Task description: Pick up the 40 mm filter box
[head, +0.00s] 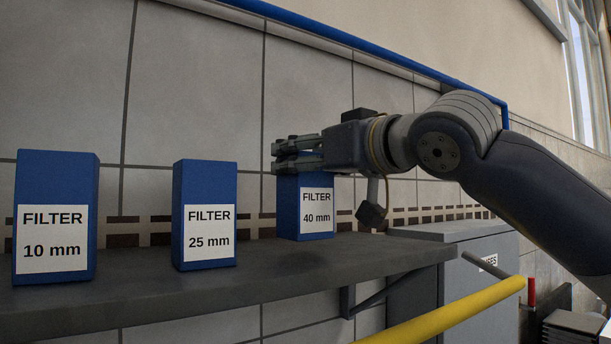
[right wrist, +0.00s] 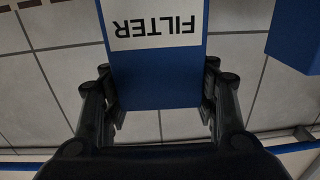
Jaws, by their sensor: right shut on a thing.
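The 40 mm filter box (head: 316,212) is blue with a white label and stands upright at the right of the grey shelf (head: 200,292). My right gripper (head: 290,158) reaches in from the right and is shut on the top part of this box. In the right wrist view the box (right wrist: 155,72) sits between the two fingers of my right gripper (right wrist: 160,108), its label upside down in the picture. The box's base appears at shelf level; I cannot tell whether it touches. My left gripper is not in view.
The 25 mm filter box (head: 205,190) and the 10 mm filter box (head: 55,190) stand on the shelf to the left. A grey cabinet (head: 475,245) and a yellow rail (head: 455,315) are at the lower right. A tiled wall (head: 200,90) is behind the shelf.

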